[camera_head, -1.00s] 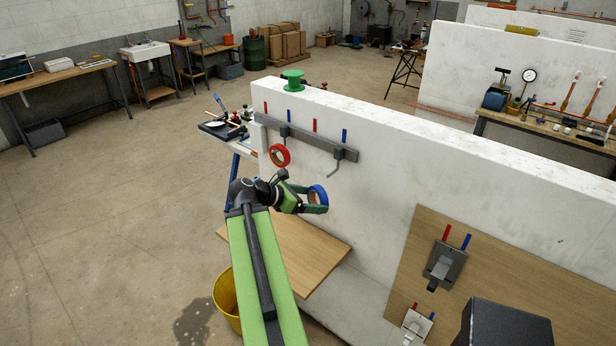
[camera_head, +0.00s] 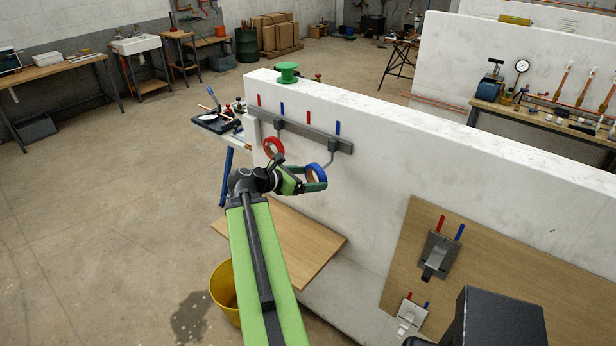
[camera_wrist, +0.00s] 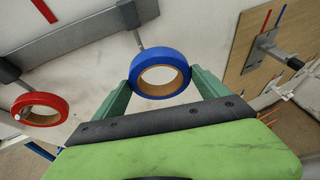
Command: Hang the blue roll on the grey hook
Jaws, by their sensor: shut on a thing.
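The blue roll (camera_head: 321,170) is a ring with a tan core, held by my gripper (camera_head: 308,181) in front of the white wall. In the wrist view, the green fingers press both sides of the blue roll (camera_wrist: 160,51). The grey hook (camera_head: 331,153) hangs from the right end of a grey rail; its rod also shows in the wrist view (camera_wrist: 138,37). The rod's lower end is close to the roll's top edge. I cannot tell whether they touch or whether the tip is inside the ring.
A red roll (camera_head: 280,146) hangs at the rail's left hook, close to my gripper. A green spool (camera_head: 287,73) stands on the wall top. A wooden shelf (camera_head: 290,248) is below, with a yellow bucket (camera_head: 222,286) under it. A wooden panel (camera_head: 398,240) with fittings is right.

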